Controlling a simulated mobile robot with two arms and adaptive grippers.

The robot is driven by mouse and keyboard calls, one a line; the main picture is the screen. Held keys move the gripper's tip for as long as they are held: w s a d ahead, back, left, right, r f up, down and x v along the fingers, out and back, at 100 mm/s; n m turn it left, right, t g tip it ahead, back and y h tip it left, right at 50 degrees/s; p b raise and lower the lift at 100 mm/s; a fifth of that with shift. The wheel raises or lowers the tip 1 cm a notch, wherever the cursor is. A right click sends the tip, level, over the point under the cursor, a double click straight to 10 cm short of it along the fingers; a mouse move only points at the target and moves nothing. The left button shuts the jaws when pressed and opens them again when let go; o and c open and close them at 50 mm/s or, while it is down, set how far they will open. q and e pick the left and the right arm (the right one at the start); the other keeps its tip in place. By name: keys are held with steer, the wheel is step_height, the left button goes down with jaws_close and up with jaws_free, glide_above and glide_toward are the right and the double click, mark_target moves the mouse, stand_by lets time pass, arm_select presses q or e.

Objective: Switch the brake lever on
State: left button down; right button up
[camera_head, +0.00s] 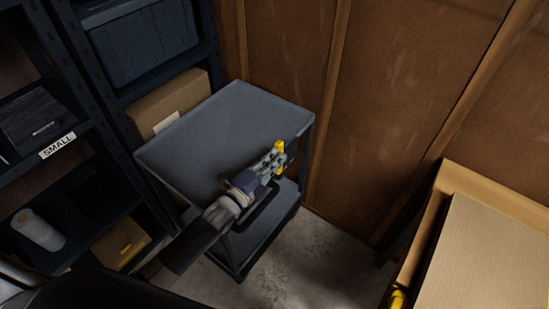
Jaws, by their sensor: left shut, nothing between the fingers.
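My left arm reaches in from the lower left. My left gripper (280,159), grey with yellow parts, is shut and empty over the front right edge of a grey metal cart (222,120). A dark handle-like bar (262,207) on the cart's near side shows just below the gripper. I cannot make out a brake lever for certain; the gripper and wrist hide part of the cart's near side. I cannot tell whether the gripper touches the cart. My right gripper does not show clearly.
Dark shelving (120,90) with a grey bin (145,40) and a cardboard box (168,103) stands left of the cart. A brown panelled wall (390,100) is behind. Bare concrete floor (310,260) lies between cart and carton.

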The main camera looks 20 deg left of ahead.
mark_target(283, 146)
arm_select(q)
steer(key=w+g+p, duration=0.1)
steer(key=p, duration=0.1)
steer(key=w+d+r+g+p, duration=0.1)
steer(key=p, duration=0.2)
steer(key=w+r+g+y+p, duration=0.1)
steer(key=p, duration=0.1)
steer(key=shift+w+d+p, duration=0.15)
steer(key=shift+w+p, duration=0.15)
steer(key=shift+w, duration=0.1)
steer(key=w+d+f+g+y+p, duration=0.1)
steer(key=w+d+f+g, duration=0.1)
steer(key=w, duration=0.3)
steer(key=shift+w+f, duration=0.2)
steer(key=shift+w+r, duration=0.1)
steer(key=shift+r, duration=0.05)
